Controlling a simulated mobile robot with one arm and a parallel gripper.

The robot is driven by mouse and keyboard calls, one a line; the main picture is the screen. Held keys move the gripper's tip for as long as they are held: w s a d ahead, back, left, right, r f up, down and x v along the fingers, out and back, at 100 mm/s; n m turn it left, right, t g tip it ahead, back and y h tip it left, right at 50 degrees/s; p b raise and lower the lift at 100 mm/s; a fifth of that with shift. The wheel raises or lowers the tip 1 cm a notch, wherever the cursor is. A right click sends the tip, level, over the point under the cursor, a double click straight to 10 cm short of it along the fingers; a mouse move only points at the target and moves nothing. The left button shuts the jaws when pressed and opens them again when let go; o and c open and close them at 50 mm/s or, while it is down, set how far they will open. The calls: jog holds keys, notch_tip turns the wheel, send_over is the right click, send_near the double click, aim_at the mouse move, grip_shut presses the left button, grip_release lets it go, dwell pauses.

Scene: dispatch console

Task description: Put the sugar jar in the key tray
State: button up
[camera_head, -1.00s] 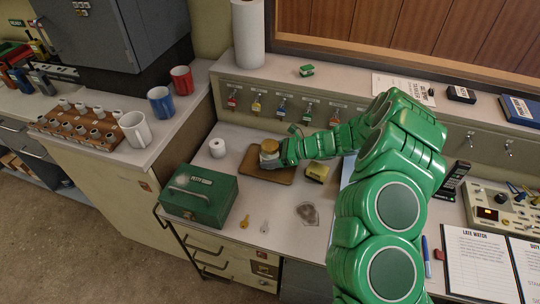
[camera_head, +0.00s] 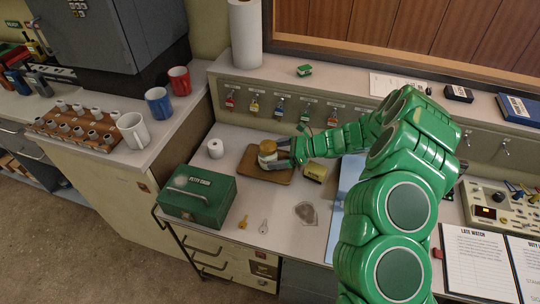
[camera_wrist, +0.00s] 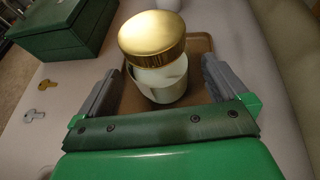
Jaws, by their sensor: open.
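The sugar jar (camera_head: 267,151), pale with a gold lid, stands upright on the brown key tray (camera_head: 250,172). In the wrist view the jar (camera_wrist: 160,84) shows large under its shiny gold lid (camera_wrist: 152,36), with the tray's rim (camera_wrist: 200,42) behind it. My gripper (camera_head: 281,157) reaches in from the right, low over the tray. Its jaws are open in the wrist view (camera_wrist: 162,88), one finger on each side of the jar's lower body, with a gap at the right finger. Whether the left finger touches the jar is unclear.
A green petty cash box (camera_head: 198,194) stands left of the tray, a white roll (camera_head: 215,148) behind it. A yellow item (camera_head: 315,173) lies close right of the tray, beneath my arm. Keys (camera_head: 243,222) lie in front. Key hooks line the back panel (camera_head: 305,105).

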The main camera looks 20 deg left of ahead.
jog(key=v, duration=0.8)
jog(key=shift+d+r, duration=0.15)
jog(key=shift+d, duration=0.05)
